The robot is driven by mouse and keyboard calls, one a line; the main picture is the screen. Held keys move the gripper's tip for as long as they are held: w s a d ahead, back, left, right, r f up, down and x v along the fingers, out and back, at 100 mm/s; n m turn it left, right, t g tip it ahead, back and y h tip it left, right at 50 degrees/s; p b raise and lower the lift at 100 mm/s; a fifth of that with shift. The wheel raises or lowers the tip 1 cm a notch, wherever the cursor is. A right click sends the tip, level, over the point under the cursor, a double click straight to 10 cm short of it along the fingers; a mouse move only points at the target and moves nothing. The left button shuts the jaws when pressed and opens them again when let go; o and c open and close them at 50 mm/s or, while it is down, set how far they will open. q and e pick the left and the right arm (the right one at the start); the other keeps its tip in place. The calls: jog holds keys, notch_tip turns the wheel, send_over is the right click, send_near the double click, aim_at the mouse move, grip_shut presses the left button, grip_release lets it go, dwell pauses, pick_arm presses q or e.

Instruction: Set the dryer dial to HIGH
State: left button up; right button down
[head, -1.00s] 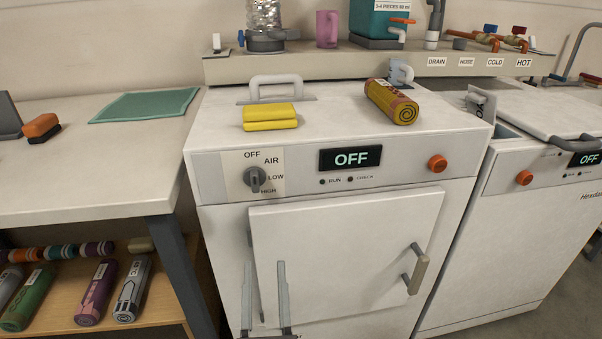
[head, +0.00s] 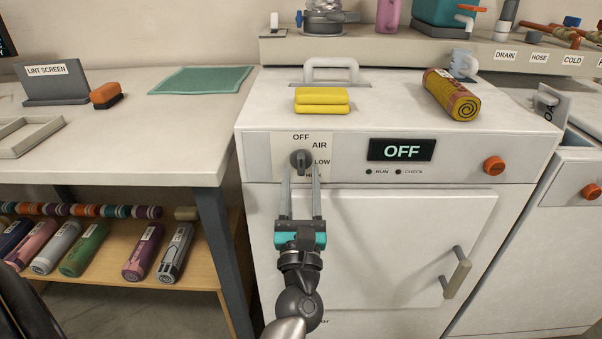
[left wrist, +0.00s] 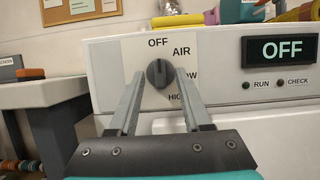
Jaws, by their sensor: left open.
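The dryer dial (head: 301,160) is a dark round knob with a raised grip bar on a pale plate at the left of the dryer panel. Its labels are OFF, AIR, LOW and HIGH; a finger partly covers HIGH. The bar stands about upright, its upper end toward OFF. The dryer display (head: 402,150) reads OFF. My left gripper (head: 301,170) is open, its fingertips to either side of the dial's lower part. The left wrist view shows the dial (left wrist: 159,74) between the fingertips; I cannot tell whether they touch it. My right gripper is not in view.
An orange button (head: 494,166) is at the panel's right. The dryer door handle (head: 456,275) sticks out below. Yellow folded cloths (head: 321,101) and a yellow-red roll (head: 452,95) lie on the dryer top. A table (head: 180,145) stands close at the left.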

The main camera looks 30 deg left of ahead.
pick_arm(q)
jog(key=shift+w+a+r, duration=0.25)
jog(key=shift+w+a, duration=0.1)
jog(key=shift+w, duration=0.2)
grip_shut()
dwell(0.4)
